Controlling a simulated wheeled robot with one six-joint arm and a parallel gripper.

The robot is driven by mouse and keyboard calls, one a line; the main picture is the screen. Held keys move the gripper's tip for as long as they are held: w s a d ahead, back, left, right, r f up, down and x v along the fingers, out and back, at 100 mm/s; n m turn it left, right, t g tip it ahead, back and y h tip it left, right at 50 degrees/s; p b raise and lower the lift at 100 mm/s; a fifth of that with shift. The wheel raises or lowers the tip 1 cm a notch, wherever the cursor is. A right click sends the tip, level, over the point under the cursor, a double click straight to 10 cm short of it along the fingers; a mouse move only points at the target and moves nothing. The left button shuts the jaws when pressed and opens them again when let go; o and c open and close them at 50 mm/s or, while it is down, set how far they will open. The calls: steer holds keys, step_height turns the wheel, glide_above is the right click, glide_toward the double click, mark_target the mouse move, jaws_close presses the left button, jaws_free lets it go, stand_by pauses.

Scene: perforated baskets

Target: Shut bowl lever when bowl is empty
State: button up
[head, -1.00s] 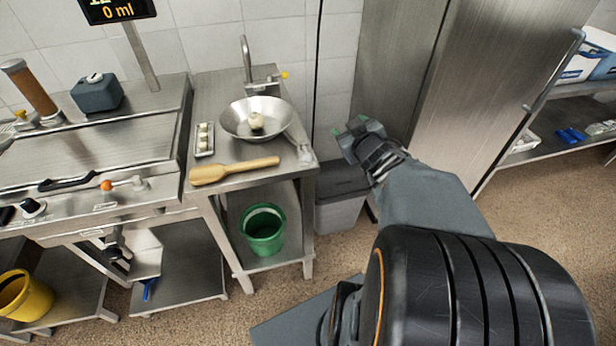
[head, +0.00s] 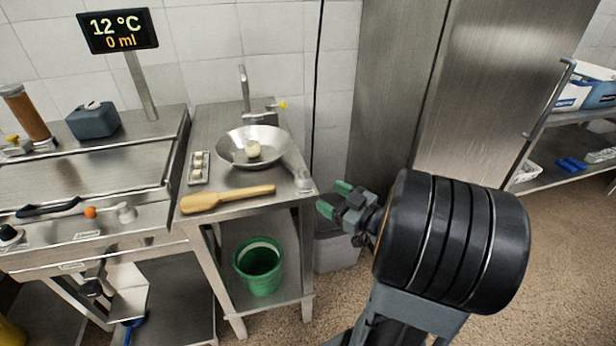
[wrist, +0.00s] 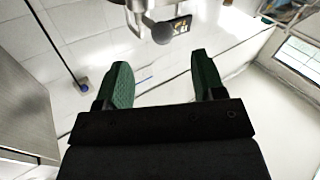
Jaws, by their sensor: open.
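A shallow metal bowl (head: 232,152) stands on the steel side table in the head view, below a tap. A pale round lump (head: 253,149) sits in it, so it is not empty. A grey metal handle-like part (head: 303,182) lies by the bowl's lower right, at the table corner; I cannot tell whether it is the bowl lever. My gripper (head: 335,198) is open and empty, just right of the table corner and apart from it. Its green fingers also show spread in the wrist view (wrist: 160,62), with wall and ceiling beyond them and no bowl.
A small tray (head: 198,168) with pale pieces and a wooden paddle (head: 228,198) lie on the table (head: 205,130). A green bucket (head: 258,268) is below. The steel appliance at left has an orange-marked lever (head: 104,212). A display (head: 118,30) reads 12 °C, 0 ml. A grey bin (head: 336,252) stands behind my gripper.

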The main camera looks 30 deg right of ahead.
mark_target(308, 183)
steer(key=shift+p+x, duration=0.35)
steer(key=shift+x, duration=3.65)
steer(key=shift+c, duration=0.3)
steer(key=c, duration=0.8)
steer(key=shift+c, duration=0.3)
